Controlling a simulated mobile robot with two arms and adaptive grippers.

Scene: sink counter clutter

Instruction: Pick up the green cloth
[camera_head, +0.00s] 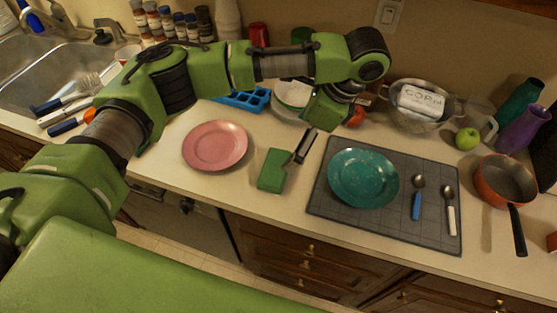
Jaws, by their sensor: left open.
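The green cloth (272,171) appears as a small folded green rectangle. It lies on the pale counter near the front edge, between the pink plate and the grey mat. My left arm reaches across from the left and bends down over the counter. My left gripper (301,149) is open, with its dark fingers pointing down at the upper right side of the cloth. I cannot tell whether the fingers touch the cloth. My right gripper is not in view.
A pink plate (215,146) lies to the left. A grey mat (320,199) bears a teal plate (362,178) and two spoons. Behind stand a metal colander (398,117), a green apple (467,139) and a blue tray (246,99). An orange pan (505,180) is at right.

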